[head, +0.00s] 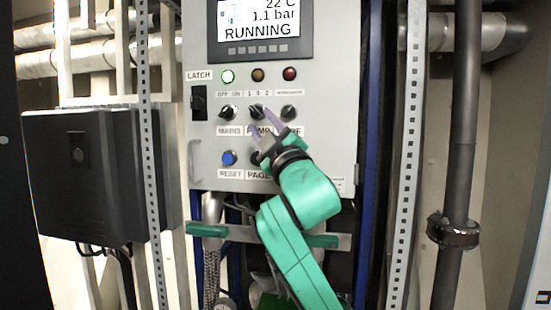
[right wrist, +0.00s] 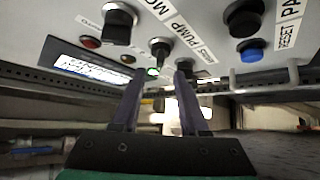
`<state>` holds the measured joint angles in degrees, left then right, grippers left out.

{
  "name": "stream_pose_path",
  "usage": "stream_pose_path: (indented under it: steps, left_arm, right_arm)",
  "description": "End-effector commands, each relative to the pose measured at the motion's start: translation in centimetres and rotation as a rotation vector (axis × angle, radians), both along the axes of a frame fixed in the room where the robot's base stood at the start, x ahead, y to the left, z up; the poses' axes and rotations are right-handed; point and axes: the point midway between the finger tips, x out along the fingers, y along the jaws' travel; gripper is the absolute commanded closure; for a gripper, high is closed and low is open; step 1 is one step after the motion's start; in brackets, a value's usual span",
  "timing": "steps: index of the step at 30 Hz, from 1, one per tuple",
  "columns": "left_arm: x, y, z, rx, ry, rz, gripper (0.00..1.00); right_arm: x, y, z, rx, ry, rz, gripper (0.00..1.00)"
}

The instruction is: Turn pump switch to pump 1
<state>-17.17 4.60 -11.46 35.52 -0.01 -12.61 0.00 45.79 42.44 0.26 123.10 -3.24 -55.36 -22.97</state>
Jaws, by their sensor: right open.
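The pump switch (head: 257,110) is a black rotary knob in the middle of the knob row on the grey control panel (head: 205,145). Numbers are printed above it; I cannot read its setting surely. My right gripper (head: 262,122) is open, with its purple fingers reaching up to the panel just below the switch. In the right wrist view the switch (right wrist: 160,46) stands beyond the gap between the fingertips (right wrist: 157,76), and I see no clear contact. The pump label is partly hidden by the fingers in the head view. My left gripper is not in view.
The mains knob (head: 227,112) is left of the switch and another knob (head: 288,112) is right. A black box (head: 90,175) stands left.

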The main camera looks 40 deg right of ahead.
Motion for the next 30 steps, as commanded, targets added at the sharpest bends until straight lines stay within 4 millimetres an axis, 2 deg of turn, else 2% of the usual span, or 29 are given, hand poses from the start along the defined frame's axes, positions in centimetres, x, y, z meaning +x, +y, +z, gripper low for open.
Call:
stream_pose_path:
  steps: [1, 3, 6, 10, 15, 28, 30]
  left_arm:
    - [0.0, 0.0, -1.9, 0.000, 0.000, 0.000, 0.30]
    - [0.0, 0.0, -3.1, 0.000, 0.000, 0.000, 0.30]
    - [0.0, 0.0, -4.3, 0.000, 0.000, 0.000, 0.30]
    - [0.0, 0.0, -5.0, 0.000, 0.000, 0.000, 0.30]
    - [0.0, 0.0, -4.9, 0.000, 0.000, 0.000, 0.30]
    - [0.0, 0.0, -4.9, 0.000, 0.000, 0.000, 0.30]
    - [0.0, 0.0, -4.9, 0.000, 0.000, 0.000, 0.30]
  right_arm:
    - [-1.2, 0.5, -1.7, -0.004, -0.002, 0.001, 0.56]
    - [-2.9, 1.1, -2.8, -0.004, -0.001, 0.000, 0.56]
    - [-5.1, 1.9, -3.9, -0.003, -0.002, 0.000, 0.56]
    - [-6.9, 2.5, -4.5, -0.001, -0.001, 0.000, 0.56]
    - [-7.4, 2.6, -4.6, -0.001, 0.002, 0.000, 0.56]
    - [-7.3, 2.6, -4.5, 0.001, 0.002, 0.000, 0.56]
    - [-6.9, 2.7, -5.0, 0.007, 0.014, 0.005, 0.56]
